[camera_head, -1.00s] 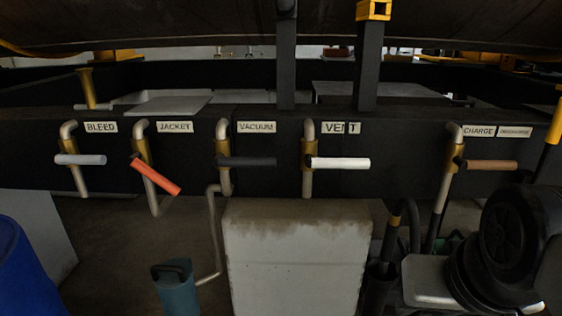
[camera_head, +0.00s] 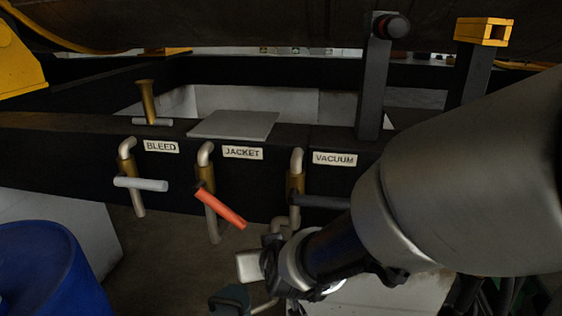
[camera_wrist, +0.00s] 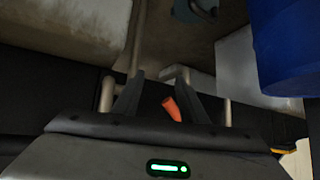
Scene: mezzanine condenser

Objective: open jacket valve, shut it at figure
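The jacket valve's orange handle (camera_head: 222,209) slants down to the right from its brass body, under the JACKET label (camera_head: 242,153) in the head view. In the wrist view the orange handle (camera_wrist: 172,108) shows between my gripper's two dark fingers, nearer the right one. My gripper (camera_wrist: 156,74) is open, with a clear gap between the fingers. In the head view my arm comes in from the right and its end sits below and right of the handle. I cannot tell whether the fingers touch the handle. No gauge or figure is readable.
The bleed valve's grey handle (camera_head: 140,184) is to the left and the vacuum valve's dark handle (camera_head: 320,202) to the right, partly close behind my arm. A blue barrel (camera_head: 50,270) stands at lower left. A teal can (camera_head: 230,300) is below my gripper.

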